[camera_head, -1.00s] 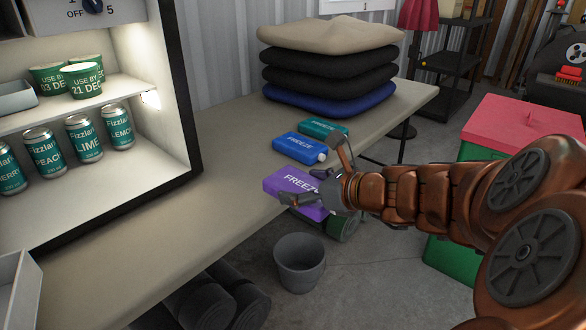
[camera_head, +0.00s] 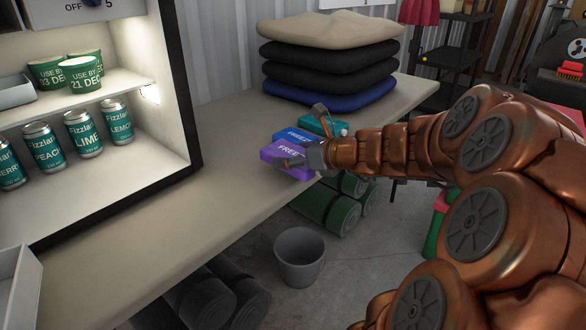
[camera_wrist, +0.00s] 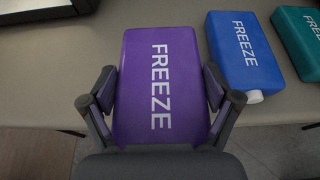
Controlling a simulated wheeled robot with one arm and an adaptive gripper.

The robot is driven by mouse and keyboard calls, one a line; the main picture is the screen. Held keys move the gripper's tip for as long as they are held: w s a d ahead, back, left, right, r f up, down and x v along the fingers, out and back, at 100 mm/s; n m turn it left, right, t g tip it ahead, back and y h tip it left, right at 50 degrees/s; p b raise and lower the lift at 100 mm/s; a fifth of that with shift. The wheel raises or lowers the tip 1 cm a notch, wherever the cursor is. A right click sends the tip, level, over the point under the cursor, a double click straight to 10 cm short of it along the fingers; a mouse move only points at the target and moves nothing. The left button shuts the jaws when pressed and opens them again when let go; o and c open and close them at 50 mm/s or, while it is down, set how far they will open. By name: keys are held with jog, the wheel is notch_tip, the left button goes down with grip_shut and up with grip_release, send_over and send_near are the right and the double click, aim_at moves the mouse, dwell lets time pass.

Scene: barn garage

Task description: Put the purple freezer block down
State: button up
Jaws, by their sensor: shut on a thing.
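The purple freezer block (camera_head: 289,151), marked FREEZE, is at the table's front edge in the head view. My gripper (camera_wrist: 160,92) is shut on it, with one finger on each long side in the wrist view. The block (camera_wrist: 160,70) lies flat, its near end out past the table edge. I cannot tell whether its underside touches the table (camera_head: 215,170). A blue freezer block (camera_wrist: 240,50) lies just right of it in the wrist view, with a narrow gap. A teal freezer block (camera_head: 322,124) lies beyond the blue one.
A stack of cushions (camera_head: 325,75) stands at the table's back. An open lit fridge (camera_head: 130,165) with cans and tubs stands at the left. The tabletop between fridge and blocks is clear. A grey bin (camera_head: 299,258) and green rolls (camera_head: 328,208) are on the floor below.

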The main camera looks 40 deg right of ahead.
jog(key=shift+f+b, duration=1.1)
jog(key=shift+f, duration=0.55)
jog(key=shift+f, duration=0.2)
jog(key=o, duration=1.3)
jog(key=shift+c, duration=0.2)
jog(key=shift+r, duration=0.2)
jog(key=p+v, duration=0.3)
jog(key=v, duration=0.9)
jog(key=shift+f, duration=0.1)
